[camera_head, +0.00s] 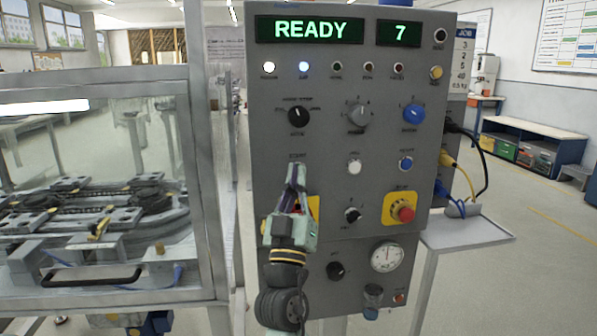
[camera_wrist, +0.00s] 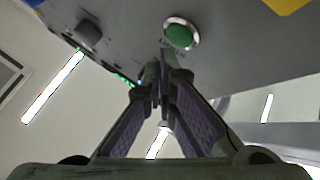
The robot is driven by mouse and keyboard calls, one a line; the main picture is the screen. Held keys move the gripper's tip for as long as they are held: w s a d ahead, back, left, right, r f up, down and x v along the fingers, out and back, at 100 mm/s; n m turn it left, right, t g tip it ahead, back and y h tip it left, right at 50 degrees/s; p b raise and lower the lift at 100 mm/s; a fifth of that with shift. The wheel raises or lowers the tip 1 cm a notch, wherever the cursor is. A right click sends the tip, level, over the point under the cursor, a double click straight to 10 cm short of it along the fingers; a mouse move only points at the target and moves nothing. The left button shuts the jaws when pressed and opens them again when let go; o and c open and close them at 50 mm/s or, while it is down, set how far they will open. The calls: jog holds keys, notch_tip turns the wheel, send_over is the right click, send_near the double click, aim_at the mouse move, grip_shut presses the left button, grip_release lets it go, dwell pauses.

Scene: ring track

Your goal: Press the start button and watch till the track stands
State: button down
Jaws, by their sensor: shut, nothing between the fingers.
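The grey control panel (camera_head: 330,150) fills the middle of the head view. My gripper (camera_head: 297,170) is shut and empty, in front of the panel just under the START label (camera_head: 297,156). It hides the button there. In the wrist view a round green button (camera_wrist: 179,36) with a pale ring shows just beyond my gripper's closed fingertips (camera_wrist: 161,72). The fingertips look apart from it. The track (camera_head: 95,210) lies behind glass at the left.
A red emergency stop (camera_head: 403,211) on a yellow plate sits at the panel's lower right. Knobs and small buttons surround the START place. White and blue lamps (camera_head: 304,67) are lit. A side shelf (camera_head: 465,232) with cables juts out right; open floor lies beyond.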

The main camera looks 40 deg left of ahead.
jog(key=shift+w+a+f, duration=0.1)
dwell(0.6)
jog(key=shift+w+a+b, duration=0.2)
jog(key=shift+a+b, duration=0.05)
jog(key=shift+b, duration=0.2)
